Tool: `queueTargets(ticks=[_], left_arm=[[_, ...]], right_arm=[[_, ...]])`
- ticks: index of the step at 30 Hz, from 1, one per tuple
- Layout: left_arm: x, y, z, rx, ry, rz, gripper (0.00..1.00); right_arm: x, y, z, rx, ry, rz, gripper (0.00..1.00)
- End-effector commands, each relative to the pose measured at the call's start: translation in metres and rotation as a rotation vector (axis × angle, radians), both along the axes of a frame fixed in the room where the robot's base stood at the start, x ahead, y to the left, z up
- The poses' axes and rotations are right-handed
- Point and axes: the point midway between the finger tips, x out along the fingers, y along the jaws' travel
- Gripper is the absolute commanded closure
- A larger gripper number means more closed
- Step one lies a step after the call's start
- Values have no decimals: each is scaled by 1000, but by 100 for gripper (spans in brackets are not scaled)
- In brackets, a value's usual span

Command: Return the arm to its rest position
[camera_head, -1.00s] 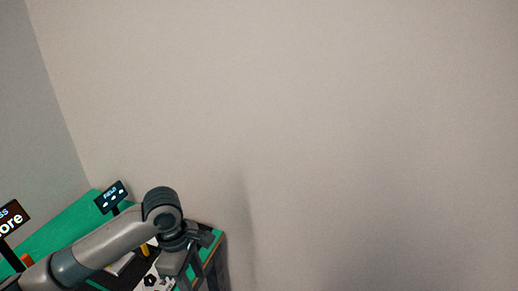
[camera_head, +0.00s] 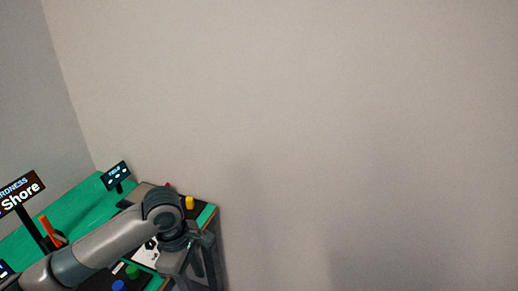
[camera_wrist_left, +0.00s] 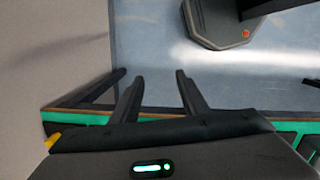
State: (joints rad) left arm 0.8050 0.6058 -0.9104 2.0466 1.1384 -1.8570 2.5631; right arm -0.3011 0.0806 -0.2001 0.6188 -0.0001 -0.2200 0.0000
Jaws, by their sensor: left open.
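My left arm comes in from the lower left of the head view, across the table (camera_head: 62,215). Its left gripper (camera_head: 198,272) hangs pointing down at the table's right end, partly hidden by its own wrist. In the left wrist view the left gripper (camera_wrist_left: 159,76) shows two dark fingers well apart with nothing between them. Beyond the fingers is the bluish floor (camera_wrist_left: 150,50), past the table's green edge (camera_wrist_left: 70,118). My right gripper is in neither view.
An orange piece (camera_head: 46,231), a yellow piece (camera_head: 189,202), a green piece (camera_head: 132,271) and a blue piece (camera_head: 119,286) are near my arm. A plain wall (camera_head: 330,130) fills the right.

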Motion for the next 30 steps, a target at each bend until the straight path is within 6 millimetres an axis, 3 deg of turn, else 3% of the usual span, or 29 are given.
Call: queueTargets(ticks=[13,20,25,30], left_arm=[[28,-17,-42,-95,-42,-56,59],[55,-27,-93,-164,-107,-113,59],[77,-26,-158,-201,-187,-180,59],[85,-8,-253,-180,-292,-286,59]], right_arm=[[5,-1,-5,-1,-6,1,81],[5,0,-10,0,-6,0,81],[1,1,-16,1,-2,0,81],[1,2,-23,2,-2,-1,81]])
